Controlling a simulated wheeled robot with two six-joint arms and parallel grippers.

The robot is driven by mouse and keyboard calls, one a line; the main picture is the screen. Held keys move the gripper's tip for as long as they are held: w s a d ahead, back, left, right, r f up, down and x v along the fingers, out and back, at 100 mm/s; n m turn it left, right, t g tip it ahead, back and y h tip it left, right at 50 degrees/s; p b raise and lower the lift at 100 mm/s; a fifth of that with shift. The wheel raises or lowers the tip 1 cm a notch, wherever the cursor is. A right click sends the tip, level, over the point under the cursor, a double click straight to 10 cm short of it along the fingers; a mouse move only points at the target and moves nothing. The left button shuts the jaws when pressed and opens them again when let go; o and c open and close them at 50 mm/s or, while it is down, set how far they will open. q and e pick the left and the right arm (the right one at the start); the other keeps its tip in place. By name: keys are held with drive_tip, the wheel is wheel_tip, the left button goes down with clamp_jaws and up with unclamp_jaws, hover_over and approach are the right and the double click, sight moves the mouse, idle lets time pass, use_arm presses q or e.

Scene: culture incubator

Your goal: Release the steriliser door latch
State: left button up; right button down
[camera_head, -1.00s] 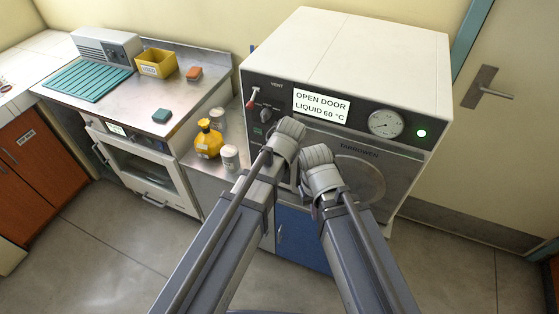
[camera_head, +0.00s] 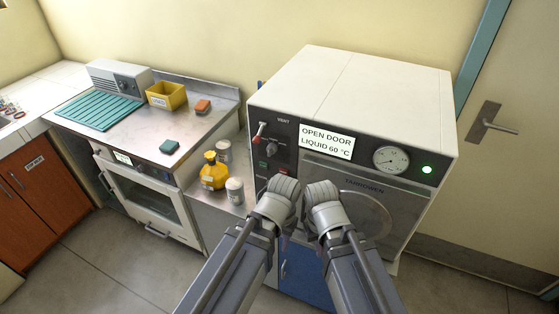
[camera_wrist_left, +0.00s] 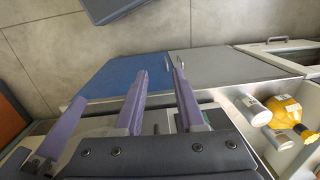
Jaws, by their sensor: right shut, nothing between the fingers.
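The steriliser (camera_head: 350,80) is a white box with a dark front panel. Its display reads "OPEN DOOR LIQUID 60 °C" (camera_head: 326,141) and a green lamp (camera_head: 427,170) is lit. Its grey door (camera_head: 385,205) looks closed, partly covered by my right arm. I cannot make out the latch; my wrists cover the door's left side. My left gripper (camera_head: 278,205) is before the panel's lower left; in the left wrist view its purple fingers (camera_wrist_left: 160,72) are apart with nothing between them. My right gripper (camera_head: 325,212) is close beside it, shut and empty, its fingers mostly hidden.
A yellow bottle (camera_head: 213,174) and pale jars (camera_head: 235,190) stand on the steel surface just left of the steriliser. A blue cabinet front (camera_head: 305,275) is below. Open floor lies to the left.

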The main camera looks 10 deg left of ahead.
use_arm(q)
drive_tip(key=shift+o, duration=0.6)
drive_tip(key=w+a+f+t+h+b, duration=0.1)
drive_tip(key=w+a+h, duration=0.2)
drive_tip(key=w, duration=0.8)
drive_tip(key=shift+t, duration=0.3)
drive_tip(key=w+a+r+n+t+h+b, duration=0.1)
drive_tip(key=w+a+t+h, duration=0.1)
drive_tip(key=w+a, duration=0.2)
drive_tip(key=w, duration=0.2)
drive_tip(key=shift+w+a, duration=0.15)
drive_tip(key=shift+w, duration=0.15)
drive_tip(key=b+x, duration=0.6)
drive_tip(key=shift+f, duration=0.25)
drive_tip(key=shift+w+d+f+b, duration=0.25)
drive_tip(key=shift+d+f+b, duration=0.15)
drive_tip(key=shift+f+b, duration=0.05)
clamp_jaws()
